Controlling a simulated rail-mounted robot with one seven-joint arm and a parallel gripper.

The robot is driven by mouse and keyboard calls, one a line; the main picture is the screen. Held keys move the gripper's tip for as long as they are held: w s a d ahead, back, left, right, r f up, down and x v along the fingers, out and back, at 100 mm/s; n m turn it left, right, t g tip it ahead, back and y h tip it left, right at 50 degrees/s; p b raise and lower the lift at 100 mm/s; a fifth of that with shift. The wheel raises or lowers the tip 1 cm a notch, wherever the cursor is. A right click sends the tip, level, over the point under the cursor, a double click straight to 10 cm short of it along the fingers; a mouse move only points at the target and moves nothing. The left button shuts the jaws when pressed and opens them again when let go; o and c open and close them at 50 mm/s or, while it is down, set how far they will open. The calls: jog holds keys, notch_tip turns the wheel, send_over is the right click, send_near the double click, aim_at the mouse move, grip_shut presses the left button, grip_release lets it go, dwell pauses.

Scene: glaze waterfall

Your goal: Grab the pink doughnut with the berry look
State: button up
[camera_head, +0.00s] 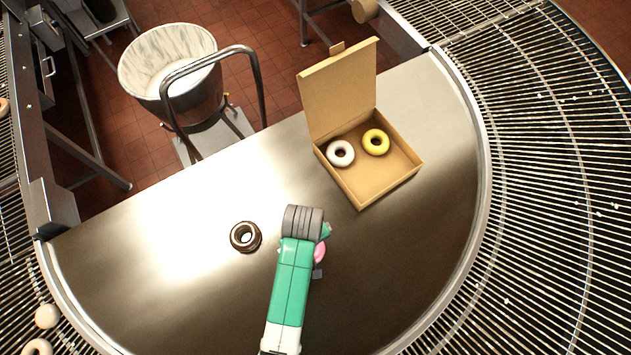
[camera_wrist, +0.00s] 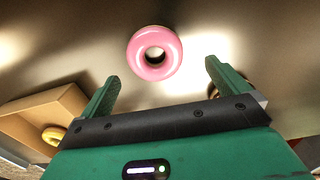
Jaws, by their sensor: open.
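The pink doughnut (camera_wrist: 154,53) lies on the metal table. In the wrist view it shows whole, just beyond the fingertips and roughly midway between them. In the head view only a sliver of the pink doughnut (camera_head: 320,254) shows; my arm hides the rest. My gripper (camera_wrist: 160,82) is open and empty, with its two green fingers spread apart on either side of the doughnut's line. The fingers do not show clearly in the head view. I cannot tell the exact gap between fingers and doughnut.
An open cardboard box (camera_head: 362,187) holds a white doughnut (camera_head: 341,153) and a yellow doughnut (camera_head: 376,142). A dark chocolate doughnut (camera_head: 245,237) lies left of my arm. Wire conveyors (camera_head: 560,130) curve around the table. A bucket (camera_head: 190,90) stands behind it.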

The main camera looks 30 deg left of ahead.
jog(key=f, duration=0.6)
jog(key=shift+w+d, duration=0.2)
jog(key=shift+w, duration=0.1)
jog(key=c, duration=0.9)
